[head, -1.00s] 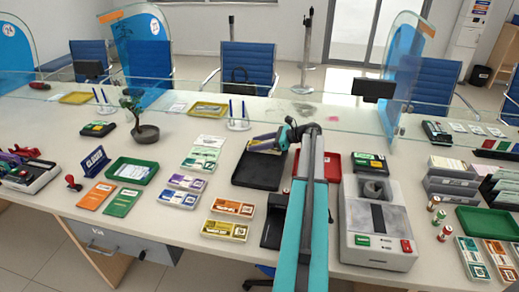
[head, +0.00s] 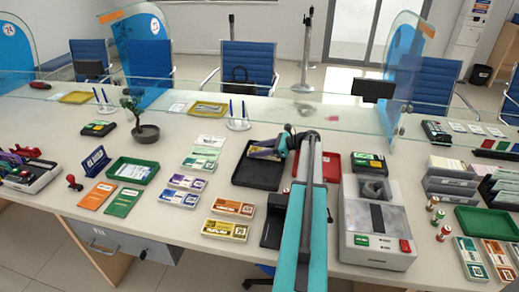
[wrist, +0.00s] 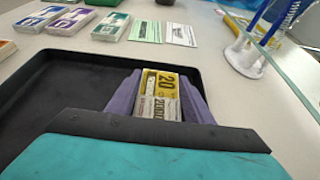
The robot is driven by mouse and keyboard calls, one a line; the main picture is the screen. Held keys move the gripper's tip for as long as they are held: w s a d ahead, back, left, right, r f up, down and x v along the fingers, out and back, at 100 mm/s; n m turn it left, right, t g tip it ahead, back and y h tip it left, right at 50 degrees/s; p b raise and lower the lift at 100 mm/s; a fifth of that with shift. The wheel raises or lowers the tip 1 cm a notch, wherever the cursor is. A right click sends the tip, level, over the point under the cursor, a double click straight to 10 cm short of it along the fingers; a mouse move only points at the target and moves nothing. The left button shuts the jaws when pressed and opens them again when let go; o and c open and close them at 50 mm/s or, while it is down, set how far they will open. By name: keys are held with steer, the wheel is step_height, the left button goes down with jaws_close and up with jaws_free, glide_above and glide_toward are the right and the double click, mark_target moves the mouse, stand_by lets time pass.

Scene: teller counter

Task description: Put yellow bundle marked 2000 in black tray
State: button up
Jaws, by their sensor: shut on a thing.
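The yellow bundle marked 2000 (wrist: 158,92) is between the purple fingers of my gripper (wrist: 160,84), which is shut on it. In the wrist view its yellow end with "20" and a pale band with "2000" show. The black tray (wrist: 62,95) lies beneath and around the gripper; whether the bundle touches its floor I cannot tell. In the head view my gripper (head: 262,153) is over the back part of the black tray (head: 257,178), and the bundle is mostly hidden by the fingers.
Purple and green bundles lie farther left. A red tray (head: 331,166) and a grey counting machine (head: 376,228) stand to the right. A glass screen runs behind.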

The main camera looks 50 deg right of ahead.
steer(key=o, duration=1.1)
steer(key=shift+f, duration=0.15)
steer(key=shift+s+d+r, duration=0.1)
steer(key=shift+s+r, duration=0.05)
steer(key=shift+r, duration=0.05)
steer(key=b+v, duration=0.2)
steer(key=v, duration=0.9)
steer(key=shift+s+d+r, duration=0.1)
steer(key=shift+s+r, duration=0.05)
steer(key=shift+s, duration=0.15)
steer(key=shift+w, duration=0.1)
